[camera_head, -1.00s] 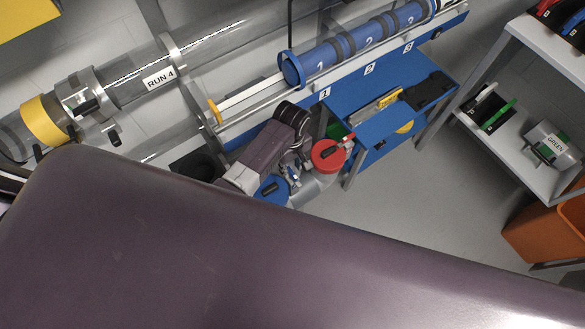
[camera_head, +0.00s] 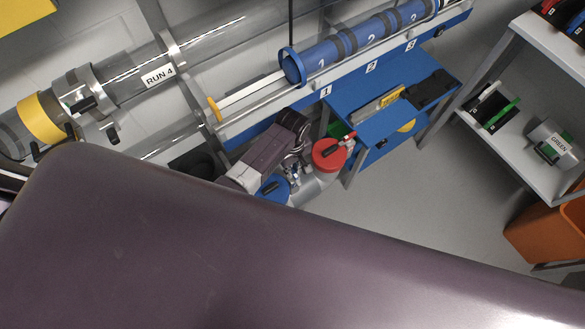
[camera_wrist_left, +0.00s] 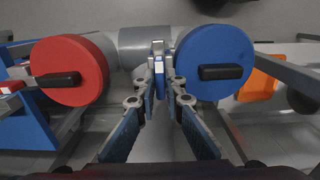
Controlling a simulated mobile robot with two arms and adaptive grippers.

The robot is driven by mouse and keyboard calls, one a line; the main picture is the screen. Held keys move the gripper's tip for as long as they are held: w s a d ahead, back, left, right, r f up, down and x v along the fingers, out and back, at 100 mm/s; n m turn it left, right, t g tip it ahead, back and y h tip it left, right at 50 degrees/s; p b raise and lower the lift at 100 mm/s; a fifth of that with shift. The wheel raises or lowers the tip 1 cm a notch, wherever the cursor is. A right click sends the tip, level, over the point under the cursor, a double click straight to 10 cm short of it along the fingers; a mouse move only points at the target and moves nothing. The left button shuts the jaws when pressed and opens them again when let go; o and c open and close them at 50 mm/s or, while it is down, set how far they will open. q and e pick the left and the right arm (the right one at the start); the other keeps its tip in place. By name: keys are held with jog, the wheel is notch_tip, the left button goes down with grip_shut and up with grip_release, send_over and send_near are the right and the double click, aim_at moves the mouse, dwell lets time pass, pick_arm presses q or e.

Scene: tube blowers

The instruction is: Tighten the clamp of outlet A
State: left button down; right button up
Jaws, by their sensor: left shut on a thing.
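In the left wrist view a grey pipe (camera_wrist_left: 145,37) carries a red round cap (camera_wrist_left: 90,57) at left and a blue round cap (camera_wrist_left: 231,50) at right, each with a black handle. A narrow metal and blue clamp piece (camera_wrist_left: 158,62) stands between the caps. My left gripper (camera_wrist_left: 160,84) is shut on this clamp piece, its two fingers on either side. In the head view the red cap (camera_head: 328,153) and blue cap (camera_head: 272,190) show by my left gripper (camera_head: 294,170), and the clamp is hardly visible. No outlet letter is readable. My right gripper is not in view.
A blue bench (camera_head: 345,112) stands close behind the red cap. Clear tubes, one labelled RUN 4 (camera_head: 158,77), and a blue numbered tube (camera_head: 340,50) run above. A shelf (camera_head: 535,165) and an orange bin (camera_head: 545,228) are at right, with open floor between.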

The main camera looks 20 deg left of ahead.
pick_arm(q)
jog(key=shift+r+m+p, duration=0.1)
jog(key=shift+m+p, duration=0.3)
jog(key=shift+p, duration=0.05)
jog(key=shift+r+m+p, duration=0.1)
jog(key=shift+m+p, duration=0.5)
jog(key=m+p, duration=0.1)
jog(key=m, duration=0.1)
jog(key=shift+m+p, duration=0.35)
jog(key=shift+m, duration=0.05)
jog(key=m+p, duration=0.1)
jog(key=m, duration=0.1)
jog(key=shift+m, duration=0.3)
jog(key=m+p, duration=0.1)
jog(key=m, duration=0.4)
jog(key=shift+m+p, duration=0.3)
jog(key=shift+p, duration=0.1)
jog(key=m, duration=0.4)
jog(key=shift+f+m+p, duration=0.25)
jog(key=shift+m+p, duration=0.1)
jog(key=shift+m, duration=0.05)
